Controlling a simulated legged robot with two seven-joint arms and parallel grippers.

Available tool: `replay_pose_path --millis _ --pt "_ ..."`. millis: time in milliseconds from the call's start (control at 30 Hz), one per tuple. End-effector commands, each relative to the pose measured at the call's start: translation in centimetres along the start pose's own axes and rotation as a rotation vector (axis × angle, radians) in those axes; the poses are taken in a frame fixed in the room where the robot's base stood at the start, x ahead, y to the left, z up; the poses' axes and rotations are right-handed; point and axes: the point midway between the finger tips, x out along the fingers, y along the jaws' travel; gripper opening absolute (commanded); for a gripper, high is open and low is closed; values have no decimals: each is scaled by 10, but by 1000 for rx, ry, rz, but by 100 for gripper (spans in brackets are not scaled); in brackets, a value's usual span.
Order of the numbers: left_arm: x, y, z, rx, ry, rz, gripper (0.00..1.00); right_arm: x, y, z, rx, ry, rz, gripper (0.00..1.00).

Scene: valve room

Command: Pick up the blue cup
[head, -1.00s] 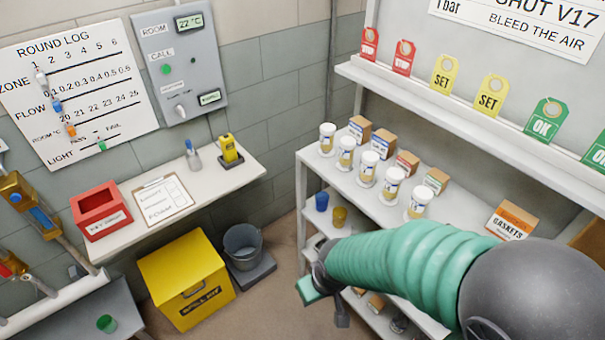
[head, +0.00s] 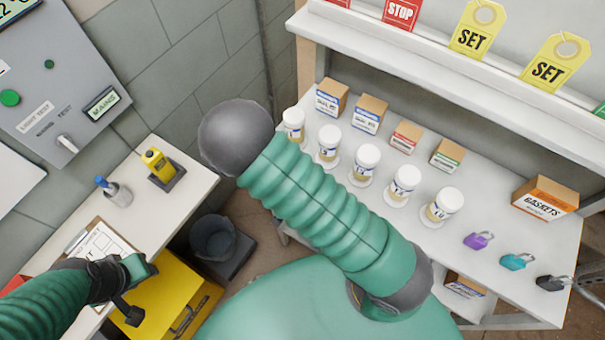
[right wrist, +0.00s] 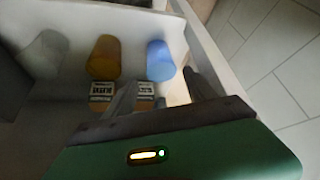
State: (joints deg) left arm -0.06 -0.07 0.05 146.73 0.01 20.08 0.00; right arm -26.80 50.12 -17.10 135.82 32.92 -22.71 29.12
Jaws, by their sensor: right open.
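The blue cup (right wrist: 160,60) shows in the right wrist view on a pale shelf, near the shelf's right edge. A yellow-brown cup (right wrist: 104,58) stands to its left, and a dim greyish cup (right wrist: 45,55) further left. My right gripper (right wrist: 158,88) is open, its two dark fingers pointing toward the blue cup, which shows just past the gap between them. I cannot tell whether they touch it. In the head view the cups and right gripper are hidden. My left gripper (head: 128,285) is above the yellow bin; its jaws are unclear.
Small boxes (right wrist: 101,92) show below the cups in the wrist view.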

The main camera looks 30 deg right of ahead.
Motion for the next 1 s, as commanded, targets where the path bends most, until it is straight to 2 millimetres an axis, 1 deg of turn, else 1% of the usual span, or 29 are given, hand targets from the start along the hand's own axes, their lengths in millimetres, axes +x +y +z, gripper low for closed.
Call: replay_pose_path --millis 33,67,200,333,500,567,633,800,833,1000 --pt "1 -1 0 -2 0 -1 36 5 4 -2 9 16 14 65" --pt "4 -1 1 -2 0 -1 36 8 3 -2 11 20 14 65" --pt "23 -1 5 -2 0 -1 36 33 4 -3 15 19 15 65" --pt "34 -1 8 -2 0 -1 36 46 5 -4 15 16 12 65" --pt "65 0 15 -1 0 0 36 78 6 0 16 15 11 65" --pt "72 0 17 -1 0 0 36 86 6 -1 17 16 12 65" --pt "74 0 17 -1 0 0 36 88 5 -2 15 17 13 65" --pt "70 0 16 -2 0 0 36 84 4 -4 13 15 12 65" --pt "70 -1 16 -2 0 -1 36 84 4 -4 13 15 12 63" --pt "70 -1 16 -2 0 0 36 84 4 -3 13 15 11 41"
